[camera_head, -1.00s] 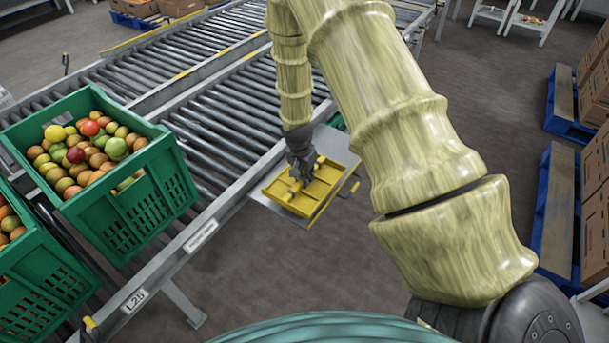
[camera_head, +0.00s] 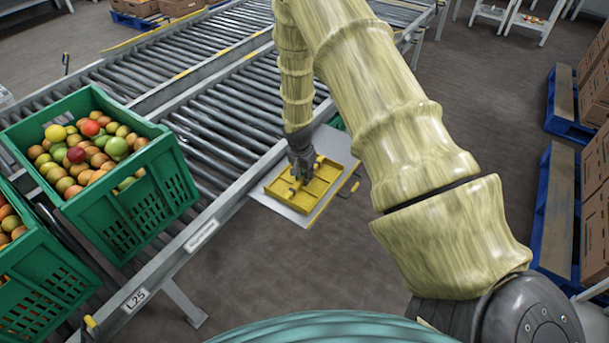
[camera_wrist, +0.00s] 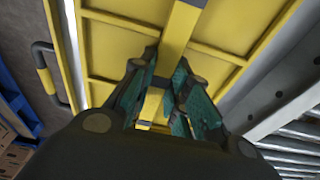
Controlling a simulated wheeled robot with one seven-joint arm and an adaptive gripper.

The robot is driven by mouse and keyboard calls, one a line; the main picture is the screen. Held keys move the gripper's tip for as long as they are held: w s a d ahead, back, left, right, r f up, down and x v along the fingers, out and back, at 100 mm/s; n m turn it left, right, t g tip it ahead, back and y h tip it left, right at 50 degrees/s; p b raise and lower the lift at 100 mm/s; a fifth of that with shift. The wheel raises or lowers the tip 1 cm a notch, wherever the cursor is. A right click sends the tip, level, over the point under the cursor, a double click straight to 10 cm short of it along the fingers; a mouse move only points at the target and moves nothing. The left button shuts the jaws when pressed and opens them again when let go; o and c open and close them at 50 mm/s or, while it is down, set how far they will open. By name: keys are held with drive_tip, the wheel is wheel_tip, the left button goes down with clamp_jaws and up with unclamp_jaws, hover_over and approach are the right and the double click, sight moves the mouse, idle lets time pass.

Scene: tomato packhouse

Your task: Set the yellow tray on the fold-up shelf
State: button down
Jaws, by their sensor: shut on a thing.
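The yellow tray (camera_head: 322,188) is a shallow square tray with a raised bar across its middle. It is over the fold-up shelf (camera_head: 292,213), a pale flat panel with a yellow edge beside the conveyor. I cannot tell for sure whether the tray touches the shelf. My gripper (camera_head: 303,176) points down and is shut on the tray's middle bar. In the wrist view, the teal-padded fingers (camera_wrist: 168,105) close around the yellow bar, and the tray (camera_wrist: 112,50) fills the upper middle. The gripper hides part of the bar.
A roller conveyor (camera_head: 225,105) runs behind the shelf. Green crates of tomatoes (camera_head: 150,200) stand on it at the left. A dark handle with a yellow grip (camera_head: 354,186) sticks out at the shelf's right. Blue pallets with cartons (camera_head: 557,210) stand at the far right, past open floor.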

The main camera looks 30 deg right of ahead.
drive_tip(key=shift+f, duration=0.15)
drive_tip(key=c, duration=1.4)
unclamp_jaws()
drive_tip(key=shift+o, duration=0.2)
wheel_tip(320, 180, up, 12)
drive_tip(key=a, duration=0.1)
drive_tip(key=shift+s+a, duration=0.35)
